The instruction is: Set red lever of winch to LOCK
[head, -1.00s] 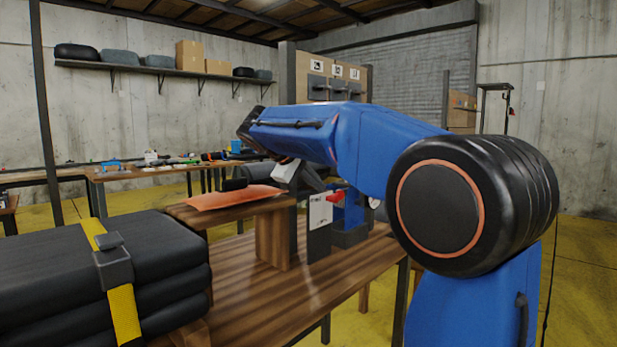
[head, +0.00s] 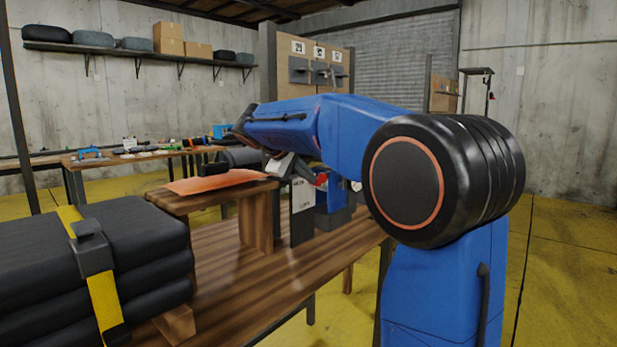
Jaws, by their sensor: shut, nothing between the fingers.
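The winch (head: 335,196) is a blue and dark grey unit at the far end of the wooden table. Its red lever (head: 321,180) shows as a small red spot at the winch's upper left. My gripper (head: 306,174) is shut and empty, pointing down and right beneath my blue arm. Its tips are close beside the red lever; I cannot tell whether they touch it. A white label card (head: 303,194) on a dark upright plate stands left of the winch. Its print is too small to read, and the lever's exact setting is unclear.
A wooden stand (head: 260,224) with an orange sheet (head: 218,182) is left of the winch. Strapped black bundles (head: 140,245) fill the front left. The middle of the wooden table (head: 270,268) is bare. A back bench (head: 92,162) holds small items.

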